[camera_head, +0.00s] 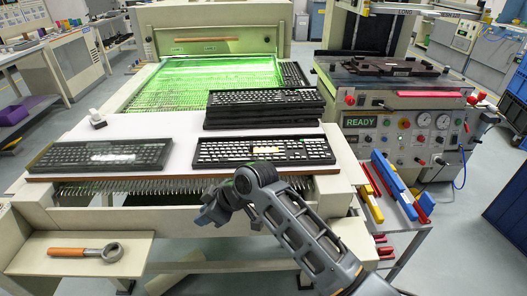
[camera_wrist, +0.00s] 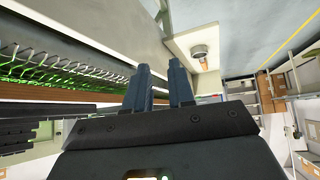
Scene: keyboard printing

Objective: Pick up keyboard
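My gripper (camera_head: 207,213) is in front of the machine's front edge, below and nearer than the right front keyboard, and touches no keyboard. In the wrist view my gripper (camera_wrist: 160,68) shows two fingers apart with nothing between them. Dark slabs at that view's left edge may be keyboards.
A green-lit mesh bed (camera_head: 200,82) lies behind the keyboards. A small white object (camera_head: 97,118) stands at the surface's left. A machine marked READY (camera_head: 400,125) stands at the right.

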